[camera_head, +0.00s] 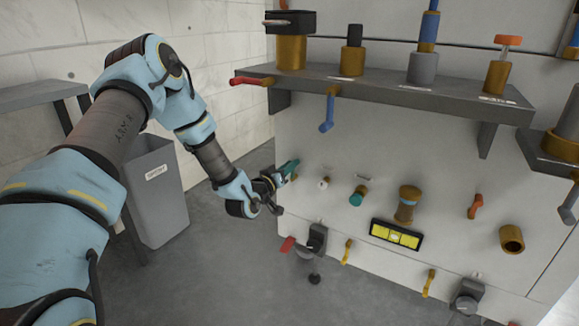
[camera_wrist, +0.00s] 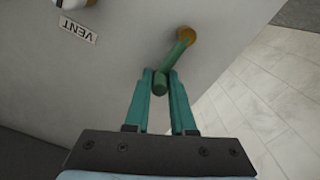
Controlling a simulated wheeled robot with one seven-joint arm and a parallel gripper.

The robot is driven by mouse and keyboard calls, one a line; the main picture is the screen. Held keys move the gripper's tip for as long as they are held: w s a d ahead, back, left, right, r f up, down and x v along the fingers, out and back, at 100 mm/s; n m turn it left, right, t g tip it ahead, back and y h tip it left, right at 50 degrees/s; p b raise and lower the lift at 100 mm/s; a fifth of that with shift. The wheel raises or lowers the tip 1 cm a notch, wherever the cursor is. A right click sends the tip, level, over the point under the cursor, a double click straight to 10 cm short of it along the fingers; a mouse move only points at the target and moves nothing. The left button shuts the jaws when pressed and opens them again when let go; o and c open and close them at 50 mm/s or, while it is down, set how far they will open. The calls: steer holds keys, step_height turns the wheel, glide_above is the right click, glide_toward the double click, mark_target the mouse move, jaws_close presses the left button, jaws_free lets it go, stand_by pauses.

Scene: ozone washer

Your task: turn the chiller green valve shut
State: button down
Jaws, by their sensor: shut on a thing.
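The green valve (camera_head: 290,168) is a green lever on the machine's front panel at its left end. In the wrist view the lever (camera_wrist: 170,66) slants down-left from a brass stem (camera_wrist: 186,36) on the pale panel. My gripper (camera_wrist: 161,84) has its two teal fingers on either side of the lever's free end and is shut on it. In the head view my gripper (camera_head: 279,180) is at the panel's left edge and partly covers the valve. I cannot read a chiller label on it.
A white valve (camera_head: 323,183) and a teal-green knob (camera_head: 357,197) are to the right on the panel. A VENT label (camera_wrist: 77,29) shows in the wrist view. A shelf (camera_head: 390,92) overhangs above, and a grey bin (camera_head: 157,195) stands left. A red-handled valve (camera_head: 288,244) is below.

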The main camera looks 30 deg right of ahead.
steer(key=c, duration=0.9)
jaws_free()
steer(key=shift+s+d+f, duration=0.1)
steer(key=shift+s, duration=0.15)
steer(key=shift+o, duration=0.6)
steer(key=shift+w, duration=0.1)
steer(key=p+v, duration=0.2)
steer(key=v, duration=0.9)
steer(key=shift+w, duration=0.15)
